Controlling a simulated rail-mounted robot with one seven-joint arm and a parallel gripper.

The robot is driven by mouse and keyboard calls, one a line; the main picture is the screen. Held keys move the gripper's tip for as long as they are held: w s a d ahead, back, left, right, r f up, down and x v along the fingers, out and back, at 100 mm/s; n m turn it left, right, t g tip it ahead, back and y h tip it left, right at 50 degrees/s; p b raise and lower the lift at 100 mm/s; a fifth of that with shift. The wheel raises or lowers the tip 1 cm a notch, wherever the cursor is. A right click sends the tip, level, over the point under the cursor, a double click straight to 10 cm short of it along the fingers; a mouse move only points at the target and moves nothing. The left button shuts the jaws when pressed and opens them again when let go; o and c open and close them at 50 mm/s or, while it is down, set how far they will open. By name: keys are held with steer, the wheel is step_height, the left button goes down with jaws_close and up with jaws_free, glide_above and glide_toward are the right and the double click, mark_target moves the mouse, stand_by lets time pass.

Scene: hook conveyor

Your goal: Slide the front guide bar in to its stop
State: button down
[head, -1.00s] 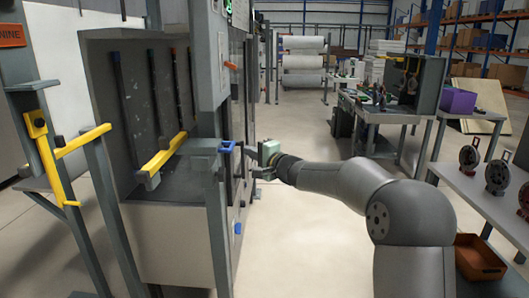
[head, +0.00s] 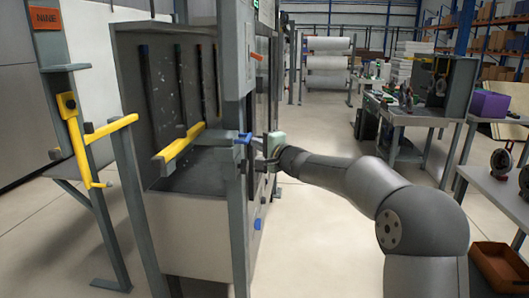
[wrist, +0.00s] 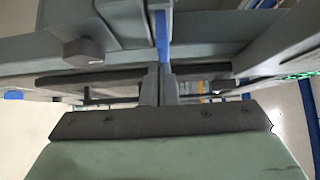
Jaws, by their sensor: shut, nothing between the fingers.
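A yellow bar (head: 182,146) with a grey end block lies across the front of the open cabinet in the head view. A grey bar (head: 213,138) with a blue end piece (head: 243,138) runs from it to the right. I cannot tell for certain which is the front guide bar. My gripper (head: 268,162) is to the right of the blue end piece, beside the cabinet's side; its fingertips are partly hidden. In the wrist view its fingers (wrist: 160,80) are shut and empty, close to a blue strip (wrist: 162,35) and grey bars; contact cannot be told.
A stand with a yellow lever (head: 110,130) is at the left. A grey post (head: 233,70) rises at the cabinet's front right corner, close to my gripper. Benches (head: 405,113) and an orange tray (head: 500,268) are at the right. The middle floor is clear.

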steer(key=shift+s+a, duration=0.1)
steer(key=shift+a, duration=0.2)
